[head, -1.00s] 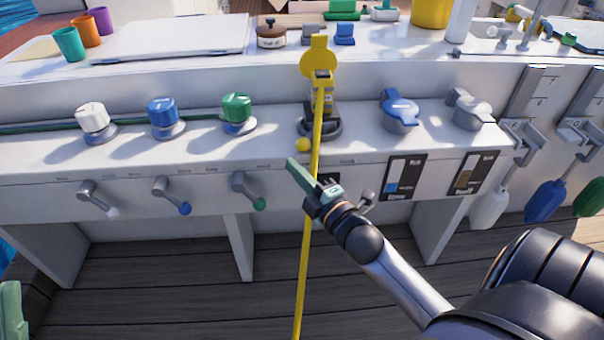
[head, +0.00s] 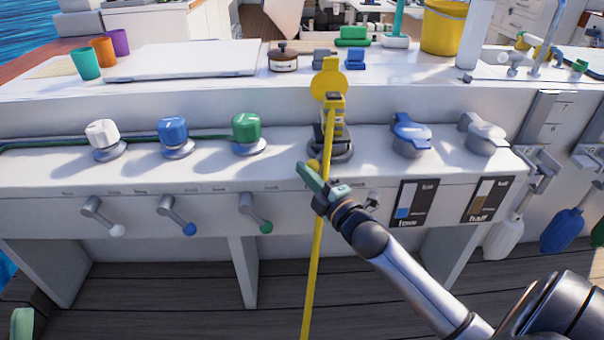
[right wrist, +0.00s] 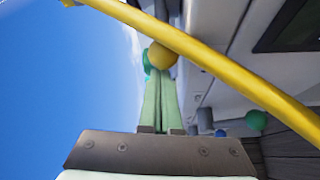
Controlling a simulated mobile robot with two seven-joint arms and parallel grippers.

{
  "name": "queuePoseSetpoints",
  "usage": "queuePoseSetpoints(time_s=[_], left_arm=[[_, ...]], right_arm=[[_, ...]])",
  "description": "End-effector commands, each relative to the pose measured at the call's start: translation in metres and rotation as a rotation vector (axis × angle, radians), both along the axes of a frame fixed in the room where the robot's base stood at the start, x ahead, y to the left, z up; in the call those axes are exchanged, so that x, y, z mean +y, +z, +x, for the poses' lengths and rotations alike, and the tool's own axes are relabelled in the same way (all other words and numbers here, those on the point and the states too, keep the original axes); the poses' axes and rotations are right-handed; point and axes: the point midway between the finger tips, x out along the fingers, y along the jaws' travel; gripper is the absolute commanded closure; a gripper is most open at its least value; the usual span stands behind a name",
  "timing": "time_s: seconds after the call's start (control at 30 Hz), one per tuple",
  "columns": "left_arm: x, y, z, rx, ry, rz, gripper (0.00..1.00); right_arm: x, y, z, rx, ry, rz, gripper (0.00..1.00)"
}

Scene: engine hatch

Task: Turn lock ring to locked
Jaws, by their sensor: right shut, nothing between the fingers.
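The dark lock ring (head: 343,153) sits on the counter around the base of the upright fitting with the yellow strip. A yellow ball knob (head: 313,165) sticks out at its front left. My right gripper (head: 303,170) is shut and empty, its green fingertips just left of and below the knob. In the right wrist view the green fingers (right wrist: 160,105) lie together and the yellow knob (right wrist: 162,56) shows at their tips; I cannot tell whether they touch. A pale green tip at the lower left (head: 22,324) seems to be my left gripper; its jaws cannot be made out.
A long yellow strip (head: 313,260) hangs from the fitting past my right gripper and crosses the right wrist view. White, blue and green knobs (head: 246,130) stand to the left, with levers below. A blue cap (head: 411,135) and a grey cap (head: 484,135) are to the right.

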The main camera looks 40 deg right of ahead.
Motion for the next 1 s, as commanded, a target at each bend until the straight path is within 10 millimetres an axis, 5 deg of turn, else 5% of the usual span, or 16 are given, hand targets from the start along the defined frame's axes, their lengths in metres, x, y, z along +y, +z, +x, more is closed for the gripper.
queuePoseSetpoints(time_s=[1.0], left_arm=[[0.002, 0.018, 0.0, -0.016, 0.014, -0.005, 0.5]], right_arm=[[-0.007, 0.0, -0.017, 0.003, 0.123, -0.003, 1.0]])
